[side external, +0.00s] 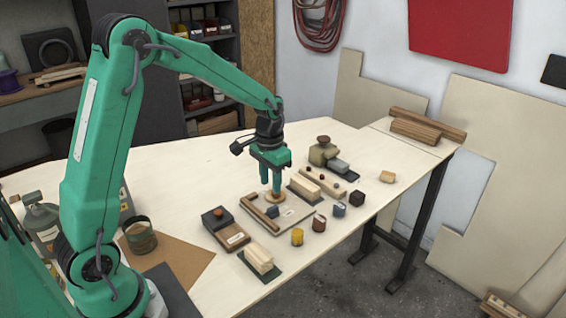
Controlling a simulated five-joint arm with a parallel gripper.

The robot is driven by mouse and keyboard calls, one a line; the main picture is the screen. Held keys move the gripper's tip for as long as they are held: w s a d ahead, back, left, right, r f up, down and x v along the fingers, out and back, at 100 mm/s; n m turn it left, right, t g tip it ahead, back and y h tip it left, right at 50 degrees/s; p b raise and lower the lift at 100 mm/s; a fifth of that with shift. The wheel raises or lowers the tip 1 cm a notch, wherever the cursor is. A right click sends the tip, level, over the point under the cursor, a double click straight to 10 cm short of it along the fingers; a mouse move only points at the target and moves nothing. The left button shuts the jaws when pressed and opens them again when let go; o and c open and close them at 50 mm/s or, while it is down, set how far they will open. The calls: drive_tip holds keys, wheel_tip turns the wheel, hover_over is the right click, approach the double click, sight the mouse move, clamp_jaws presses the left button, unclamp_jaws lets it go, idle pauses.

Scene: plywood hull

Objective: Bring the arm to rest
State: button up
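My gripper (271,190) hangs from my green arm, fingers pointing down, over the middle of the table (175,165). Its fingertips are close to a small round tan piece (275,198) at the back edge of a flat board (262,222). I cannot tell whether the fingers touch or hold that piece. A narrow gap seems to show between the fingers. A brown bar and a small dark block (271,211) lie on the same board.
Around the board stand a dark box (222,222), a wooden block on a green base (259,261), a yellow cylinder (297,237) and several small blocks. A dark tin (139,233) stands near my arm. The table's back left is clear.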

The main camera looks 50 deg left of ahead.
drive_tip(key=shift+r, duration=0.15)
drive_tip(key=s+d+r+t, duration=0.3)
drive_tip(key=s+r, duration=0.6)
drive_tip(key=r, duration=0.2)
drive_tip(key=s+d+r+t, duration=0.2)
drive_tip(key=s+d+r, duration=0.1)
drive_tip(key=s, duration=0.9)
drive_tip(key=shift+r+t, duration=0.15)
drive_tip(key=shift+t, duration=0.15)
